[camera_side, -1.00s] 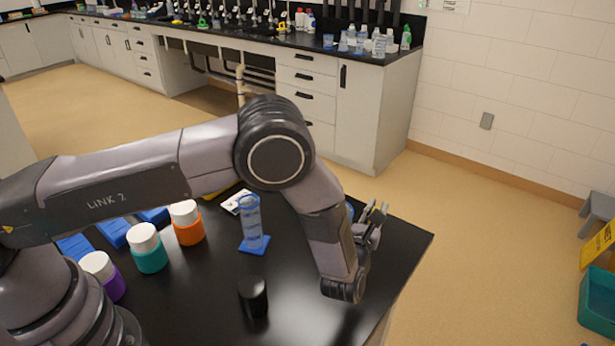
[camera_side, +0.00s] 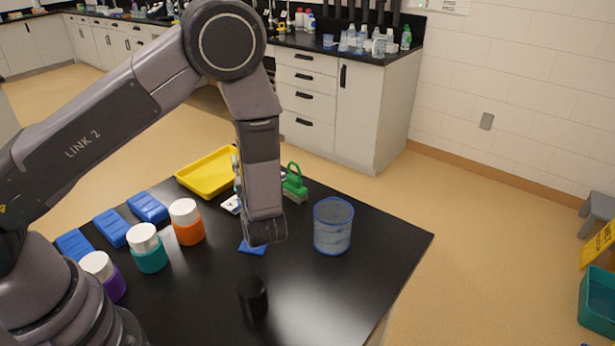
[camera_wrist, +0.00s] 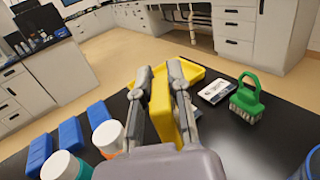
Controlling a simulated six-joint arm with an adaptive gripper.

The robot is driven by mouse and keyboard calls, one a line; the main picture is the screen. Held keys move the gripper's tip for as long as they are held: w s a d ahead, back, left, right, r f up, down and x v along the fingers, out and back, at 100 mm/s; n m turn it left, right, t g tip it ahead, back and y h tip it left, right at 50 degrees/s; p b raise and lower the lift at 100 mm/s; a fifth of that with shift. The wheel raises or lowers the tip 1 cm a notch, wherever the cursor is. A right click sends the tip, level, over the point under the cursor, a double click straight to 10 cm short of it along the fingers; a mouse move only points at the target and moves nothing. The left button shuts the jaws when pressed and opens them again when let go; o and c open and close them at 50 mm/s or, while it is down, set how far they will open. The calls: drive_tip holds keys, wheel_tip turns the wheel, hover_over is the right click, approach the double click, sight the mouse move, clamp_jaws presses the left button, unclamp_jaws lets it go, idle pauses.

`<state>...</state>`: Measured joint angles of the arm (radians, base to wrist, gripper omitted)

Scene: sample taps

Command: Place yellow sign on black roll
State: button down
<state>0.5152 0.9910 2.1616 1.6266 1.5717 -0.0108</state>
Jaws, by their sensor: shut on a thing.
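My gripper (camera_wrist: 160,76) points away from the wrist camera, its two fingers apart with a yellow piece, the yellow sign (camera_wrist: 161,108), between them. The sign's outline partly merges with the yellow tray behind it. The roll is not seen in the wrist view.
The black table (camera_side: 375,245) also holds a yellow tray (camera_side: 204,176), a green brush (camera_side: 294,184), a blue-rimmed beaker (camera_side: 333,228), blue boxes (camera_side: 112,228) and white-capped bottles (camera_side: 187,222). The table's right front is clear.

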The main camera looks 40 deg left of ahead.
drive_tip(key=s+a+r+n+g+y, duration=0.1)
drive_tip(key=s+a+n+g, duration=0.35)
drive_tip(key=s+g, duration=0.35)
drive_tip(key=s+a+r+n+g+y, duration=0.1)
drive_tip(key=s+a+n+g, duration=0.3)
drive_tip(key=s+n+g, duration=0.3)
drive_tip(key=s+d+r+n+g+h, duration=0.1)
drive_tip(key=s+d+n+g+h, duration=0.3)
drive_tip(key=s+n+g+h, duration=0.3)
drive_tip(key=s+d+r+n+g+h, duration=0.1)
drive_tip(key=s+d+n+g+h, duration=0.35)
drive_tip(key=s+g+h, duration=0.35)
drive_tip(key=d+n+t+h, duration=0.4)
drive_tip(key=d+n+h, duration=0.3)
drive_tip(key=d+h, duration=0.25)
drive_tip(key=n+t+h, duration=0.9)
drive_tip(key=n+t, duration=0.8)
drive_tip(key=t, duration=0.6)
hover_over(258, 287)
wheel_tip(258, 287, down, 10)
wheel_tip(258, 287, down, 3)
drive_tip(key=shift+f, duration=0.5)
drive_tip(key=shift+f, duration=0.15)
